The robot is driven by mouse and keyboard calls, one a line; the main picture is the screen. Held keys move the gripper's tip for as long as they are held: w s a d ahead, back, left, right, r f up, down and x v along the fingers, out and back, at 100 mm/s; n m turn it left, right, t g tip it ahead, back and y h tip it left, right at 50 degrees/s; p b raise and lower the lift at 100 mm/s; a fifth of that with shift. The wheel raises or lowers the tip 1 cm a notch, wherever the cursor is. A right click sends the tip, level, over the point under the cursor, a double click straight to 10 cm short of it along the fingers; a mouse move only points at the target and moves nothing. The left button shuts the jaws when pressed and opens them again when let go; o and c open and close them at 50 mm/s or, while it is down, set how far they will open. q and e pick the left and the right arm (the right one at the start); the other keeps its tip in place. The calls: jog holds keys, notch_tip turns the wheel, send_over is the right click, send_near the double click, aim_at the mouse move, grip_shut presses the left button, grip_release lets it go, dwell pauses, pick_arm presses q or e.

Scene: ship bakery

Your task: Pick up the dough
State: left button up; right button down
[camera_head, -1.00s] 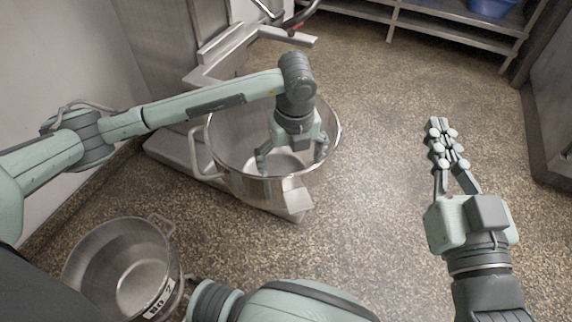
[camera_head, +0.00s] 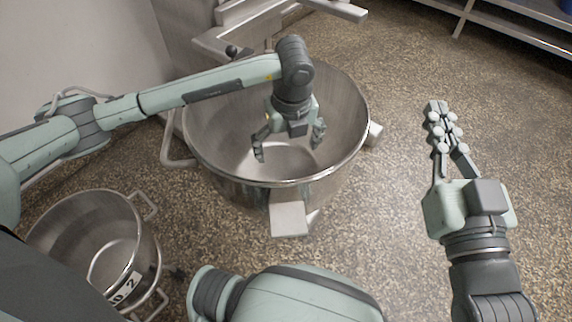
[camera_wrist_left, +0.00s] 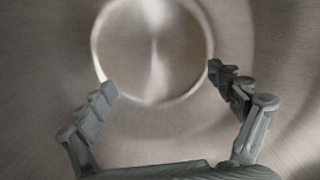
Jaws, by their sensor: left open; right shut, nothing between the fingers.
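I see no dough in either current view. My left gripper (camera_head: 289,148) is open and empty, pointing down inside the large steel mixing bowl (camera_head: 345,160). In the left wrist view its spread fingers (camera_wrist_left: 160,92) face the bowl's bare, shiny bottom (camera_wrist_left: 150,50). Part of the bowl's inside is hidden behind my left arm in the head view. My right gripper (camera_head: 437,110) is shut and empty, held over the floor to the right of the bowl.
A smaller steel pot (camera_head: 50,240) with a number label and side handles stands on the floor at lower left. A metal mixer frame (camera_head: 235,35) is behind the large bowl. A metal shelf (camera_head: 500,28) is at the upper right. The speckled floor (camera_head: 400,60) between is clear.

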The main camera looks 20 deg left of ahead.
aim_at(287, 162)
pick_arm(q)
jog(key=shift+w+f, duration=0.1)
jog(key=shift+f, duration=0.25)
jog(key=shift+a+f, duration=0.1)
jog(key=shift+f, duration=0.3)
notch_tip(287, 162, down, 6)
jog(key=shift+w+a+r+b, duration=0.15)
jog(key=shift+r+b, duration=0.1)
jog(key=shift+b, duration=0.25)
jog(key=shift+f, duration=0.45)
pick_arm(e)
jog(key=r+t, duration=0.1)
jog(key=s+r, duration=0.1)
jog(key=r, duration=0.1)
jog(key=a+r+t+y, duration=0.1)
jog(key=r, duration=0.1)
jog(key=shift+s+a+t, duration=0.1)
jog(key=shift+s+t, duration=0.2)
jog(key=shift+s, duration=0.05)
pick_arm(q)
jog(key=c, duration=1.9)
jog(key=shift+w+r, duration=0.15)
jog(key=shift+c, duration=0.3)
